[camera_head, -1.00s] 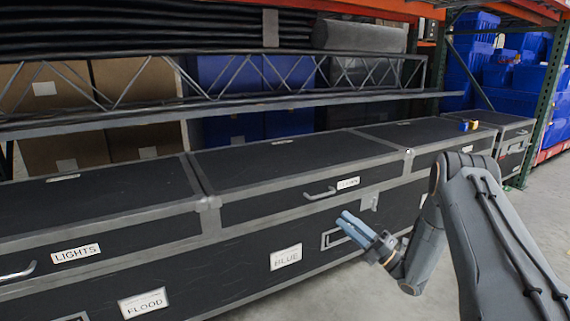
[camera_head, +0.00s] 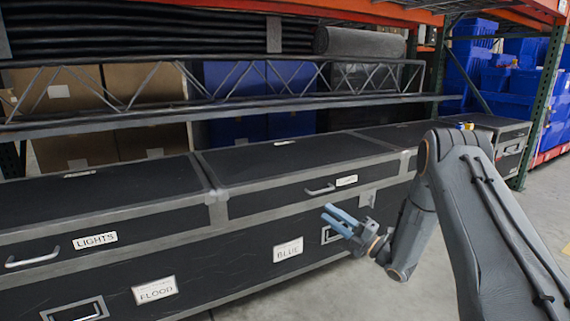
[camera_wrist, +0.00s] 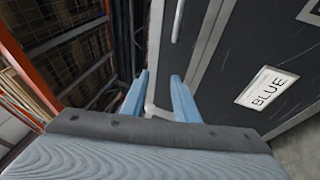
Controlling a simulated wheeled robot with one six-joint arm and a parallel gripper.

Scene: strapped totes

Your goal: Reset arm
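My gripper (camera_head: 336,216) is in front of the black cases in the head view, at the right of the middle, with its two blue fingers apart. In the wrist view my gripper (camera_wrist: 158,84) shows both blue fingers spread, with nothing between them. The fingers are apart from the case front, near the case (camera_head: 250,225) labelled BLUE. My arm rises on the right side of the head view.
Black cases line the rack, one labelled LIGHTS (camera_head: 95,241) and one FLOOD (camera_head: 156,289). Behind stand a metal truss (camera_head: 250,80), cardboard boxes (camera_head: 62,90) and blue totes (camera_head: 520,80). Grey floor (camera_head: 300,295) is clear in front.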

